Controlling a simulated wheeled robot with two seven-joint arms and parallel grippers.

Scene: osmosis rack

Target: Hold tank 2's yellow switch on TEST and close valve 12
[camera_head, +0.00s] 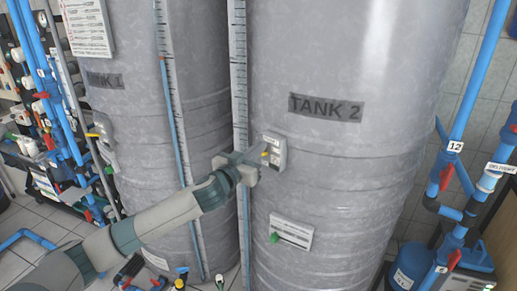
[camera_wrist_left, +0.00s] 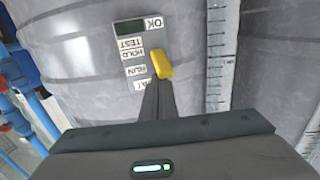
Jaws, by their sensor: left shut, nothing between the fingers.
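Tank 2 (camera_head: 335,185) is the large grey tank with a black "TANK 2" label. A small pale switch panel (camera_head: 280,143) is on its wall, left of and below the label. The yellow switch (camera_wrist_left: 162,64) shows in the left wrist view beside labels including TEST and HOLD; I cannot tell which it points at. My left gripper (camera_head: 258,158) is shut and empty, its fingertips (camera_wrist_left: 157,84) at the lever's near end; I cannot tell if they touch. Valve 12's red handle (camera_head: 446,177) is on a blue pipe at the right, under the "12" tag (camera_head: 455,147). My right gripper is out of view.
Tank 1 (camera_head: 130,130) stands at the left with its own switch panel (camera_head: 105,145). White scale strips (camera_head: 239,80) run up between the tanks. Blue pipes with other red handles (camera_head: 454,259) stand near valve 12. A white plate with a green knob (camera_head: 290,232) is low on tank 2.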

